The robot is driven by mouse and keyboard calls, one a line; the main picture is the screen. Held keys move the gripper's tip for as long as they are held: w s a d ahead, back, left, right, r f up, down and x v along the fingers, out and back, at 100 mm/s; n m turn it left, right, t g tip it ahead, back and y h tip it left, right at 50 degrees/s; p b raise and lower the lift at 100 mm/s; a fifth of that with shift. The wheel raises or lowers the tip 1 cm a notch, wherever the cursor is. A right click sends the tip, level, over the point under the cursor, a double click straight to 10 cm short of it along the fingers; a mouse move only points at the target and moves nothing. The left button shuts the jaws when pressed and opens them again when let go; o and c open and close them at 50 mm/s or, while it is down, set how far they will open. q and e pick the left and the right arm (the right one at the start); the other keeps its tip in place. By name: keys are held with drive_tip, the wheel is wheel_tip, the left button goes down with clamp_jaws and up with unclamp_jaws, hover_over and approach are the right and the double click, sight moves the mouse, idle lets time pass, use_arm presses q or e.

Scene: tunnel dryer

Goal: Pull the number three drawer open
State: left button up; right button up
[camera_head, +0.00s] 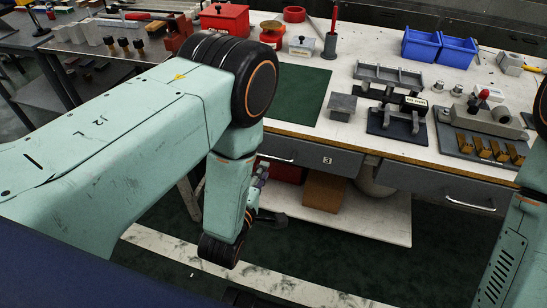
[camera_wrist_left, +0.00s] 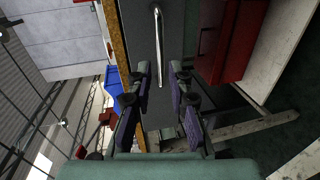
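The number three drawer (camera_head: 326,160) is a dark grey front under the bench top, marked with a white "3". It looks shut, flush below the wooden edge. Its metal bar handle (camera_head: 275,158) is partly hidden by my left arm. In the left wrist view the handle (camera_wrist_left: 159,45) runs up the grey front, its lower end between my fingertips. My left gripper (camera_wrist_left: 159,70) is open, a finger on each side of the handle's line; I cannot tell whether they touch it. In the head view the left gripper (camera_head: 262,190) is just below the handle, partly hidden. My right gripper is out of view.
Another drawer (camera_head: 440,185) with a bar handle is to the right. A lower shelf (camera_head: 370,218) holds a brown box (camera_head: 324,190) and a red box (camera_wrist_left: 240,45). The bench top (camera_head: 310,138) carries tools, blocks and blue bins (camera_head: 438,47). The floor before the drawer is clear.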

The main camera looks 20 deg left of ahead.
sight(270, 158)
use_arm(q)
drive_tip(key=b+x, duration=0.2)
drive_tip(key=x, duration=0.5)
drive_tip(key=shift+w+f, duration=0.15)
drive_tip(key=shift+w, duration=0.25)
drive_tip(key=shift+a, duration=0.1)
drive_tip(key=shift+c, duration=0.6)
clamp_jaws()
